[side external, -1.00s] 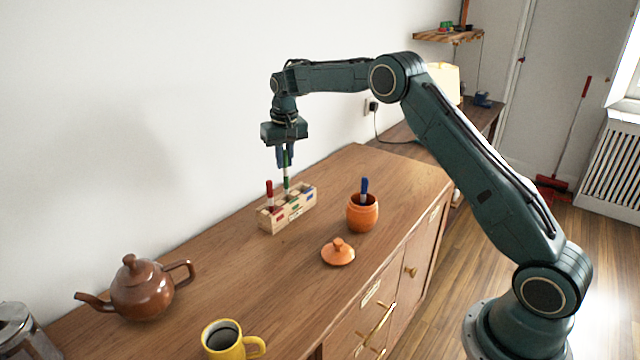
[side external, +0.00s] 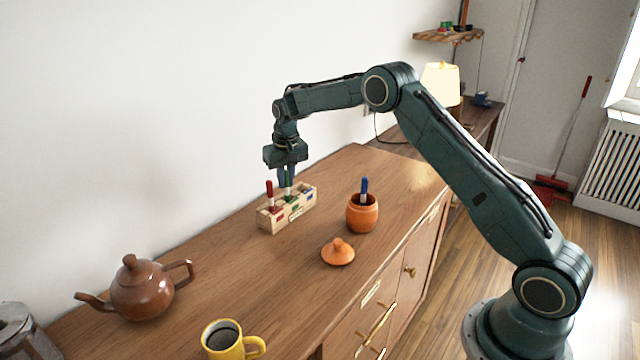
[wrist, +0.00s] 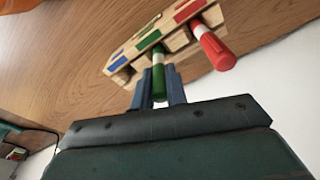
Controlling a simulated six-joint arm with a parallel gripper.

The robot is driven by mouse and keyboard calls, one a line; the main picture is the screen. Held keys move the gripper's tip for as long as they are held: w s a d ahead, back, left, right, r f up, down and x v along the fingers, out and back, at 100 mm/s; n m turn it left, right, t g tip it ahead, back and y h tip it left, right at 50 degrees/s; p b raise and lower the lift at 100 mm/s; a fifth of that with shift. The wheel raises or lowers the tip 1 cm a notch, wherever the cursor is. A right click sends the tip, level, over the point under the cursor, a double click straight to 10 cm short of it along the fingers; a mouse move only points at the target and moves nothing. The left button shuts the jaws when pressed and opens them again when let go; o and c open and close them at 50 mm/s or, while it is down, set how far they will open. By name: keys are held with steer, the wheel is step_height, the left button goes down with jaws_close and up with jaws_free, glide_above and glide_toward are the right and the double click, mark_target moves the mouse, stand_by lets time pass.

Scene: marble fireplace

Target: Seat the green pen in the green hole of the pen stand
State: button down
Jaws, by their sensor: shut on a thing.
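The wooden pen stand (side external: 272,223) sits on the sideboard and has red, green and blue labels; it also shows in the wrist view (wrist: 119,57). A red pen (side external: 269,190) stands upright in its red-labelled end, and shows in the wrist view (wrist: 215,48). My gripper (side external: 287,184) is low over the stand and shut on the green pen (side external: 289,181). In the wrist view the green pen (wrist: 158,68) runs between the fingers towards the stand's middle, at the green label. Its lower end is hidden, so its depth in the hole cannot be told.
An orange pot (side external: 362,214) holding a blue pen (side external: 364,186) stands to the right of the stand. Its lid (side external: 338,252) lies in front. A brown teapot (side external: 141,288) and yellow mug (side external: 224,342) are at the near left. The wall is close behind the stand.

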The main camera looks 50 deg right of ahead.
steer(key=shift+f, duration=0.1)
steer(key=c, duration=1.4)
jaws_free()
step_height(320, 180, up, 12)
steer(key=s, duration=0.1)
steer(key=shift+a, duration=0.3)
steer(key=shift+s, duration=0.15)
